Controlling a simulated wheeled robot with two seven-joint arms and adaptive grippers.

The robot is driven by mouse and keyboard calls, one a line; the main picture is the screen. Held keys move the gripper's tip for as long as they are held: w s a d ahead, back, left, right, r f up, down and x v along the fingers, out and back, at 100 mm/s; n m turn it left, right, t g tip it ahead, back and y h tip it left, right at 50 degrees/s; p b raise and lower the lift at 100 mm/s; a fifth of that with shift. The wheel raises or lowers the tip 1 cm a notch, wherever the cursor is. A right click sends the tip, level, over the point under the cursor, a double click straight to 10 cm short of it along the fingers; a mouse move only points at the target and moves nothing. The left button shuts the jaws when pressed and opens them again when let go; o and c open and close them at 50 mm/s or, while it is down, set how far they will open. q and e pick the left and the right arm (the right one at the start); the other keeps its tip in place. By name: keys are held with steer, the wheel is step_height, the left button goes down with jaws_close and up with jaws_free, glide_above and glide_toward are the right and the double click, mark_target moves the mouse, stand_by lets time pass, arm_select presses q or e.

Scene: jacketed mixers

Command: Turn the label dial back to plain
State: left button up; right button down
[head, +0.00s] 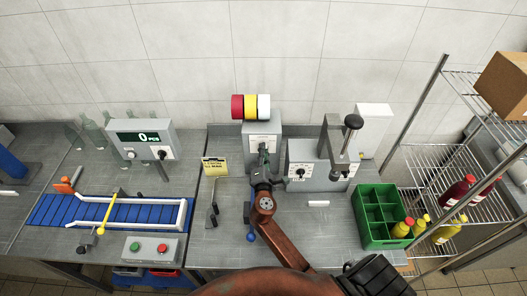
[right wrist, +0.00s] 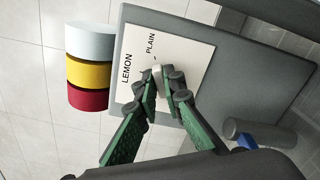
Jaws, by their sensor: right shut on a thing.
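The label dial (right wrist: 158,73) is a small pale knob on a white plate marked LEMON and PLAIN, on the front of a grey box (head: 262,130). My right gripper (right wrist: 164,86) is shut on the dial, its green-and-grey fingers on either side of it. In the head view the right gripper (head: 263,156) reaches the box front and hides the dial. The fingers cover part of the plate, so the dial's exact setting is hard to tell. My left gripper is not in view.
Red, yellow and white rolls (head: 251,107) sit on top of the box. A grey unit with a black knob and lever (head: 318,173) stands to the right, then a green crate (head: 372,241) with bottles. A yellow sign (head: 215,166) and blue conveyor (head: 105,212) are left.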

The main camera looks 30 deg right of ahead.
steer(key=c, duration=2)
jaws_free()
steer(key=shift+c, duration=0.2)
step_height(320, 180, up, 10)
